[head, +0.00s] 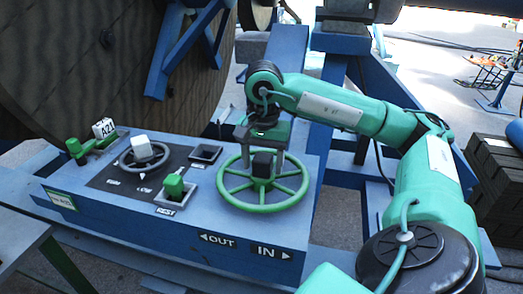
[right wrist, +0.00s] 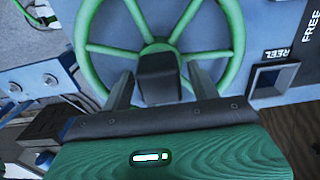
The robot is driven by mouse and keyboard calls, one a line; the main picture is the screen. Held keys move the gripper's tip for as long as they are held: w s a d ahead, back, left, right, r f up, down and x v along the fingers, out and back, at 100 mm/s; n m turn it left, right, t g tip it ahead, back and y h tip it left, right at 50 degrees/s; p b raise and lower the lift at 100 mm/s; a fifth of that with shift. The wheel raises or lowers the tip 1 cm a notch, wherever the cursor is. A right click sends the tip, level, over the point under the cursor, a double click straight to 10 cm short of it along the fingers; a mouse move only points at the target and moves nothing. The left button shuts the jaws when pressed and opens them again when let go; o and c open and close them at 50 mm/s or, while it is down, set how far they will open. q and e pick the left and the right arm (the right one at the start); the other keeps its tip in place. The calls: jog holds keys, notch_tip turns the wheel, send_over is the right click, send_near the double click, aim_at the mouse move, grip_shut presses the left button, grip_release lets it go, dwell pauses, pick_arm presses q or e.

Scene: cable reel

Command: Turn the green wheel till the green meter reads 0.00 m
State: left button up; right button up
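The green wheel (head: 264,208) lies on the right part of the blue control box, with a black block (head: 263,165) standing at its middle. In the right wrist view the wheel (right wrist: 104,50) fills the upper middle, and the black block (right wrist: 158,80) stands between my fingers. My right gripper (head: 262,145) is over the wheel's middle. Its two fingers (right wrist: 160,73) are apart, one on each side of the block, with visible gaps. I make out no green meter or reading. My left gripper is not in view.
The blue control box (head: 150,230) carries a grey wheel (head: 122,160) with a white block, a green lever block (head: 173,186) and IN and OUT arrow labels. A large wooden reel (head: 60,60) stands behind. Blue frame beams (head: 285,50) rise close behind my right arm.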

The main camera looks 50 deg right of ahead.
jog(key=shift+r, duration=0.5)
notch_tip(320, 180, up, 5)
jog(key=shift+f+p, duration=0.2)
jog(key=shift+p, duration=0.15)
notch_tip(320, 180, up, 4)
jog(key=shift+f+p, duration=0.15)
jog(key=shift+p, duration=0.95)
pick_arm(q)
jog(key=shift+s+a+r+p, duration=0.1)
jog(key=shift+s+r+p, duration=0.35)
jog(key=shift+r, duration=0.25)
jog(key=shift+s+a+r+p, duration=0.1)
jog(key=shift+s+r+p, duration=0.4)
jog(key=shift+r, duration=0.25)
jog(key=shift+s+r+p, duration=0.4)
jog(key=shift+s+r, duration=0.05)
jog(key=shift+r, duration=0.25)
pick_arm(e)
jog(key=shift+r, duration=2.25)
jog(key=shift+f, duration=0.1)
